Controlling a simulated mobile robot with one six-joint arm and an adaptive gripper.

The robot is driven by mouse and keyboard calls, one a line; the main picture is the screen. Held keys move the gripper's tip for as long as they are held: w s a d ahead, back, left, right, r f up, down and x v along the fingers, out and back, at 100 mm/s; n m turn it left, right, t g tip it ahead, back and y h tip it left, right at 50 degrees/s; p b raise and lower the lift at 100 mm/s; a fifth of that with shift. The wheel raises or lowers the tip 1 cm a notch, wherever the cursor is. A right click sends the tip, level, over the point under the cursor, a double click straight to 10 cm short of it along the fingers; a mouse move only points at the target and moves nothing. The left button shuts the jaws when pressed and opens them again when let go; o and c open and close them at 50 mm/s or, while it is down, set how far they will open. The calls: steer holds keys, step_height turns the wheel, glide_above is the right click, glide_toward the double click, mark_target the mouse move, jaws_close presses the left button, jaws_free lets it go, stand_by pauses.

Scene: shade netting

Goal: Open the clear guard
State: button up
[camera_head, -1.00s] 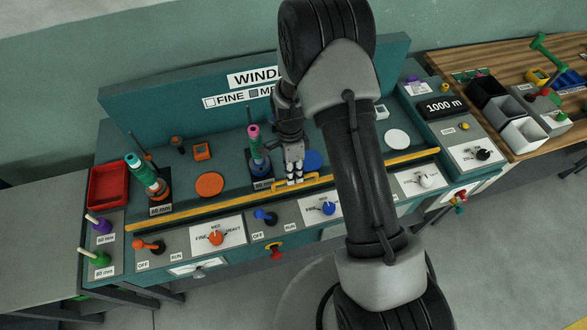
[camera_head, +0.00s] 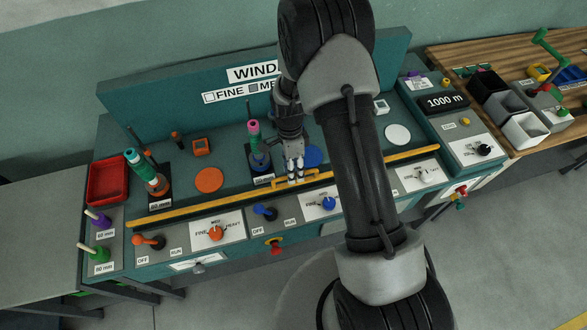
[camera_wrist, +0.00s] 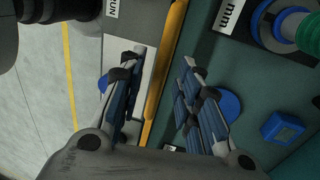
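A yellow bar (camera_head: 205,203) runs along the front of the teal winder bench, with a small raised yellow handle (camera_head: 318,176) near its middle. The clear sheet of the guard itself cannot be made out. My gripper (camera_head: 294,177) points down at the bar, at the left end of the handle. In the wrist view my gripper (camera_wrist: 160,65) is open, with its two fingers apart. The yellow bar (camera_wrist: 173,35) passes through the gap between them. Contact with the bar cannot be told. My arm hides part of the bench to the right.
Behind the bar stand spools, including a green one (camera_head: 136,160) and a pink-topped one (camera_head: 254,132), and an orange disc (camera_head: 209,180). In front are an orange selector knob (camera_head: 216,233) and a blue one (camera_head: 328,203). A red tray (camera_head: 108,180) lies at left.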

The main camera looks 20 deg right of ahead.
step_height(320, 180, up, 12)
steer(key=w, duration=0.2)
steer(key=shift+w, duration=0.15)
steer(key=shift+f, duration=0.1)
stand_by(0.4)
